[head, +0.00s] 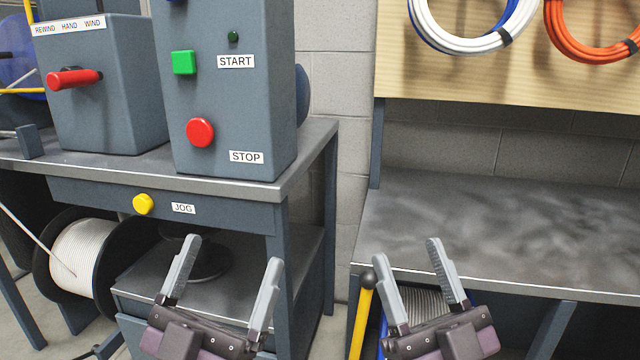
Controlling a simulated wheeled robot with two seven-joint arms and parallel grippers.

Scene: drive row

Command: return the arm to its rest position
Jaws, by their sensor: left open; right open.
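My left gripper (228,262) is in the lower middle of the head view, in front of the grey stand below the jog button. Its two fingers are spread apart with nothing between them.
A grey control box with a green start button (184,62) and a red stop button (200,132) stands on the left table (310,150). A yellow jog button (143,204) is on its front. A red-handled lever (75,78) is further left. The workbench (500,225) is bare. A yellow lever (362,320) stands beside my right gripper.

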